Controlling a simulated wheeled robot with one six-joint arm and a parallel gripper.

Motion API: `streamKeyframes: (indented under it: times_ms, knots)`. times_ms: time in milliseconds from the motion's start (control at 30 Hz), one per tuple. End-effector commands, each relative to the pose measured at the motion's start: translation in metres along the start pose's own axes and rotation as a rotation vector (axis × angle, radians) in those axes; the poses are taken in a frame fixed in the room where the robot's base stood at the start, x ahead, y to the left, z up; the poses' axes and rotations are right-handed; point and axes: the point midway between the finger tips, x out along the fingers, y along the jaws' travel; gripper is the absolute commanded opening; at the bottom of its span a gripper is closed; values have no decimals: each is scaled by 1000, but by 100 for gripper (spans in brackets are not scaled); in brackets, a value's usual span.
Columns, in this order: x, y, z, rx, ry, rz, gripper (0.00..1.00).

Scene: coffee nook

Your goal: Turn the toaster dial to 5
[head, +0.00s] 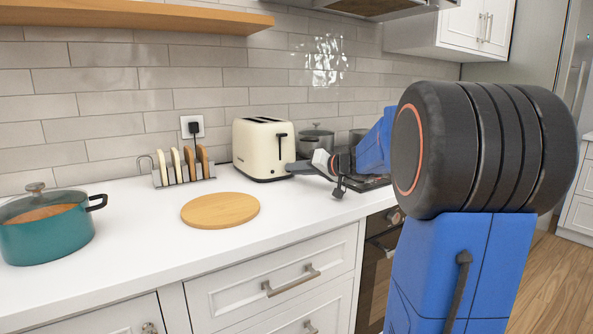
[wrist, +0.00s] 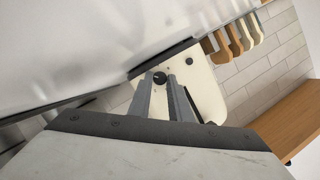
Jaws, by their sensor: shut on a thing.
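The cream toaster (head: 255,150) stands on the white counter against the tiled wall, with a black lever on its front. My gripper (head: 293,166) reaches in from the right, low beside the toaster. In the wrist view the toaster (wrist: 206,92) appears tilted, and its small dark dial (wrist: 160,77) sits between the fingertips of my gripper (wrist: 161,82). The fingers are shut on the dial. The dial's number marks are too small to read, and the head view hides the dial.
A rack of bread slices (head: 184,168) stands left of the toaster. A round wooden board (head: 220,211) lies in front. A teal pot (head: 45,230) is at the far left. Another pot (head: 317,142) stands behind my gripper. The counter (head: 140,260) is otherwise clear at the front.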

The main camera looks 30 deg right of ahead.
Motion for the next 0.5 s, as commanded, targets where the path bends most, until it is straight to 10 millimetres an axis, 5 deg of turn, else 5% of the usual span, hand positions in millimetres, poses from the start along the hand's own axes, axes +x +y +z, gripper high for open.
streamKeyframes:
  times_ms: [33, 67, 100, 500]
  knots:
    - [0, 1, 0, 0, 0, 1, 0]
    - [0, 1, 0, 0, 0, 1, 25]
    - [0, 1, 0, 0, 0, 1, 35]
    - [-4, 0, 0, -1, 1, 1, 36]
